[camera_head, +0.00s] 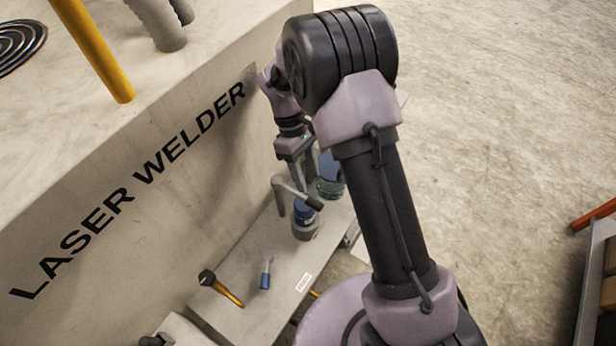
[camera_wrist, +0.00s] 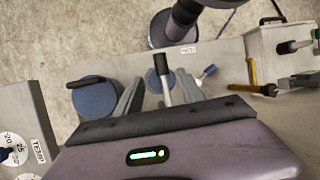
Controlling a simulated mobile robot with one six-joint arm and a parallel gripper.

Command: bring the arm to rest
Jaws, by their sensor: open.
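My gripper (camera_head: 303,168) is open and hangs from my arm over the grey bench. In the wrist view its two grey fingers (camera_wrist: 157,92) stand apart. A grey lever with a dark knob (camera_head: 297,192), likely the microscope arm, rises from a blue round base (camera_head: 305,215) just below the gripper. In the wrist view the lever (camera_wrist: 163,80) appears between the fingers. I cannot tell from these views whether they touch it; nothing looks gripped. Part of the base is hidden behind the gripper in the wrist view.
A dark blue-green round container (camera_head: 330,180) stands beside the lever. A yellow-handled hammer (camera_head: 222,288) and a small blue-handled tool (camera_head: 266,272) lie on the bench (camera_head: 255,315). The LASER WELDER block (camera_head: 130,190) walls the left. A TEMP dial box (camera_wrist: 22,135) shows at left.

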